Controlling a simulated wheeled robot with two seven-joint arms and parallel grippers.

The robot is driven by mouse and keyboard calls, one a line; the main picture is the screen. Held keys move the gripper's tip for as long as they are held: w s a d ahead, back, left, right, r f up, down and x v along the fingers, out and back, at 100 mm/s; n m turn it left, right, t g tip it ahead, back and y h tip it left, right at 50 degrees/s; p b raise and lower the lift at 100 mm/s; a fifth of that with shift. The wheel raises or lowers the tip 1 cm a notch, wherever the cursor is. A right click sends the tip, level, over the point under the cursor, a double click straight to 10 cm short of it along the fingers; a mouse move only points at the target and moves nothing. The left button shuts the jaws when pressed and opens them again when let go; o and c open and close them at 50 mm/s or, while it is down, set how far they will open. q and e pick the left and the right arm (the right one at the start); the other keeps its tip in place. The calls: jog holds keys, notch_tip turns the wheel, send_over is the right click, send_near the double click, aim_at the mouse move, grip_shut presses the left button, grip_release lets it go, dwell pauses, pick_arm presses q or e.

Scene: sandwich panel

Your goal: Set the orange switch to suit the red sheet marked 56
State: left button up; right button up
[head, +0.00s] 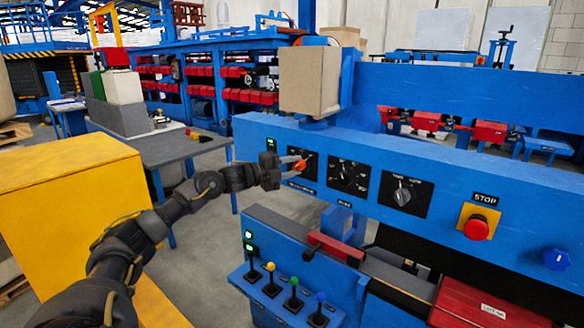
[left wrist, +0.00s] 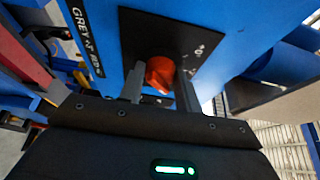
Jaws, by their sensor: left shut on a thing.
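The orange switch (head: 300,165) is a small knob on a black plate at the left end of the blue panel. My left gripper (head: 291,168) is shut on it, with a finger on each side. The left wrist view shows the orange switch (left wrist: 160,74) between the fingers of the left gripper (left wrist: 160,90). Lettering on its plate starts with "GREY"; the rest is hard to read. A red sheet (head: 460,302) with a small white label lies at the lower right; the label is too small to read surely. My right gripper is out of view.
To the right on the panel are two black dials (head: 347,174) (head: 403,194), a red stop button (head: 477,228) and a blue knob (head: 557,259). Below stands a blue box with several coloured levers (head: 271,283). A yellow cabinet (head: 70,190) stands at the left.

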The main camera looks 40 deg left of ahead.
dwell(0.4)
pick_arm(q)
jog(key=o, duration=1)
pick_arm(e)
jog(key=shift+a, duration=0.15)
pick_arm(q)
jog(key=b+v, duration=0.6)
jog(key=v, duration=0.4)
jog(key=shift+s+a, duration=0.15)
jog(key=shift+s, duration=0.2)
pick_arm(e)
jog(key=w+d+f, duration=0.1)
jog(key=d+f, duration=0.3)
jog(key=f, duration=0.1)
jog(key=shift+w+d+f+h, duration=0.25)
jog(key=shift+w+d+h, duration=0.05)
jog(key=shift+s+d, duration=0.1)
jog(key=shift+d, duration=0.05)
